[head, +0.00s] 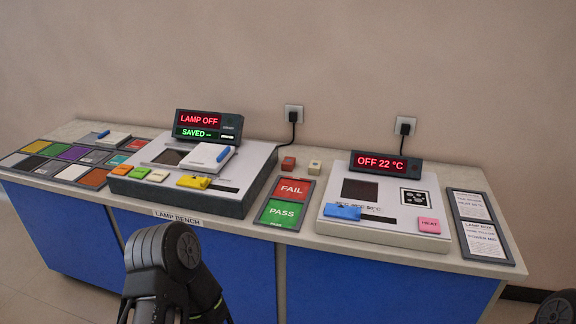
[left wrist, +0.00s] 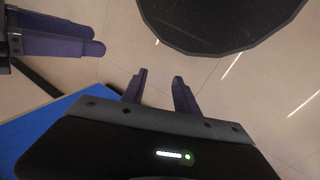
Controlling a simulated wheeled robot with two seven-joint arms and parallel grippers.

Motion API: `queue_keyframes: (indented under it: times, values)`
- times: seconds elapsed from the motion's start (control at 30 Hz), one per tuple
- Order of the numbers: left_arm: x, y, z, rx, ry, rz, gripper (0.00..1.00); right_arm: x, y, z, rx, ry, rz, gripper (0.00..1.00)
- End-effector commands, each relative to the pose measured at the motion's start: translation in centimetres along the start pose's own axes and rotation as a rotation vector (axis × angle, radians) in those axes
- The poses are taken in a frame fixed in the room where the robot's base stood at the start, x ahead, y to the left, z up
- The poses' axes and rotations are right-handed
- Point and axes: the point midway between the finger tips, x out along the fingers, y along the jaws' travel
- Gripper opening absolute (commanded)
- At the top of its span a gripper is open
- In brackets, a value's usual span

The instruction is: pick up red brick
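The red brick (head: 288,164) is a small block at the back of the bench, in the gap between the two boxed units, just left of a cream brick (head: 314,167). In the left wrist view my left gripper (left wrist: 160,78) has its two dark fingers apart with nothing between them. It points at the floor, away from the bench top, and the red brick is not in that view. Another pair of purple fingers (left wrist: 98,38), seemingly my right gripper, enters at the upper left; their opening is unclear. The head view shows only arm parts, no fingertips.
A lamp unit (head: 235,196) stands left of the brick and a heater unit (head: 330,228) right of it. The FAIL/PASS mat (head: 262,218) lies in front. Wall plugs and cables (head: 293,132) are behind. Colour tiles (head: 73,172) fill the bench's left end.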

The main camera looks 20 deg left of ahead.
Motion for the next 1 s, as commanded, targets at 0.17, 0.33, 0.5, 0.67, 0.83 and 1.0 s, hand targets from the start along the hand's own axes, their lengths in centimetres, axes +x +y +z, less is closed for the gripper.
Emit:
queue_keyframes:
  times: [0.17, 0.33, 0.5, 0.67, 0.83, 1.0]
  values:
    - [-1.2, -0.3, -3.8, -0.16, 0.015, 0.0, 0.36, -0.7, -0.3, 0.0, 0.0, -0.001, 0.001, 0.36]
    - [-5.4, -2.0, -11.8, -0.538, 0.039, -0.016, 0.36, -2.0, -0.7, 0.1, 0.001, -0.002, 0.002, 0.36]
    - [-14.8, -6.6, -21.3, -1.09, 0.105, -0.074, 0.36, -3.6, -1.3, 0.2, 0.003, -0.005, 0.004, 0.36]
    - [-26.9, -12.1, -26.9, -1.641, 0.227, -0.14, 0.36, -4.9, -1.8, 0.2, 0.004, -0.007, 0.006, 0.36]
    - [-37.0, -16.3, -28.2, -2.077, 0.362, -0.177, 0.36, -5.7, -2.0, 0.3, 0.005, -0.009, 0.007, 0.36]
    - [-41.0, -17.8, -28.1, -2.258, 0.426, -0.187, 0.36, -5.9, -2.1, 0.3, 0.006, -0.01, 0.008, 0.36]
